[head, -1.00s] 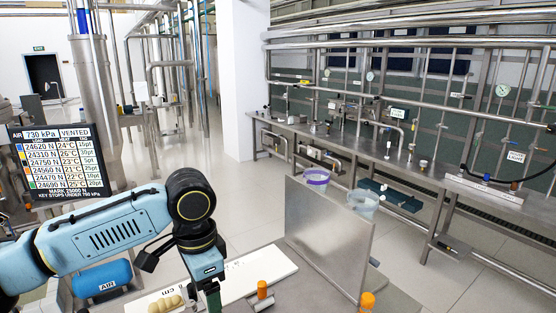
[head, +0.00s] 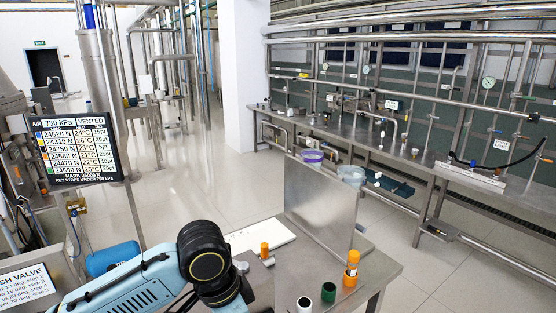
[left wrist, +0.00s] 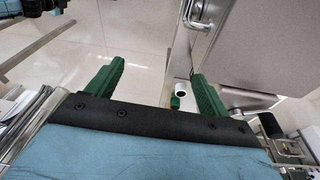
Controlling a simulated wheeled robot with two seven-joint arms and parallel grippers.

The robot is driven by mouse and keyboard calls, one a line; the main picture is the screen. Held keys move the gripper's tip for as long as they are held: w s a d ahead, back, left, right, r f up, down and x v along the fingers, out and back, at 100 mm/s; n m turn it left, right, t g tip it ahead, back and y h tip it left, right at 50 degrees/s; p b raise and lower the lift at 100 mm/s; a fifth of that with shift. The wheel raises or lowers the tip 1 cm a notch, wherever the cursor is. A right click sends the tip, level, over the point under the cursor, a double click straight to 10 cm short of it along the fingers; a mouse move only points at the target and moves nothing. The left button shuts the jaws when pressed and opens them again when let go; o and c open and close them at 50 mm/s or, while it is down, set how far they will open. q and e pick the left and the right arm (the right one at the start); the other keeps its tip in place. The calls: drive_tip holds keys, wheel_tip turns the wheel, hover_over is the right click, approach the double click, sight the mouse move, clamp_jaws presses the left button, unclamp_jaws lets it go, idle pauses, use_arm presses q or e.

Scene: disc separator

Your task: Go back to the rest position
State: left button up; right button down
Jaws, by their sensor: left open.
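My left gripper (left wrist: 152,88) shows in the left wrist view with its two green fingers spread wide apart and nothing between them. The floor lies beyond the fingers, and a steel bench side with a handle is close to the right finger. In the head view my left arm comes in at the bottom, and its gripper is below the picture edge. My right gripper is in neither view.
A readout screen (head: 75,148) stands left. Open floor lies beyond.

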use_arm(q)
drive_tip(key=s+d+f+n+t+h, duration=0.2)
drive_tip(key=s+f+n+h, duration=0.1)
drive_tip(key=s+f, duration=0.35)
drive_tip(key=s+a+f+n+t+y, duration=0.1)
drive_tip(key=s+a+f+n+y, duration=0.25)
drive_tip(key=s+a, duration=0.4)
drive_tip(key=s+a+f+n+y, duration=0.2)
drive_tip(key=s+a+n, duration=0.3)
drive_tip(key=a, duration=0.4)
wheel_tip(320, 180, down, 30)
drive_tip(key=s+f+m+g+b, duration=0.1)
drive_tip(key=s+m+b, duration=0.1)
drive_tip(key=b, duration=0.4)
drive_tip(key=s+a+f+g+b, duration=0.1)
drive_tip(key=s+a+f+b, duration=0.2)
drive_tip(key=s+f, duration=1.4)
wheel_tip(320, 180, down, 2)
drive_tip(key=shift+a+f+g+b, duration=0.2)
drive_tip(key=shift+f+g+b, duration=0.1)
drive_tip(key=shift+b, duration=0.35)
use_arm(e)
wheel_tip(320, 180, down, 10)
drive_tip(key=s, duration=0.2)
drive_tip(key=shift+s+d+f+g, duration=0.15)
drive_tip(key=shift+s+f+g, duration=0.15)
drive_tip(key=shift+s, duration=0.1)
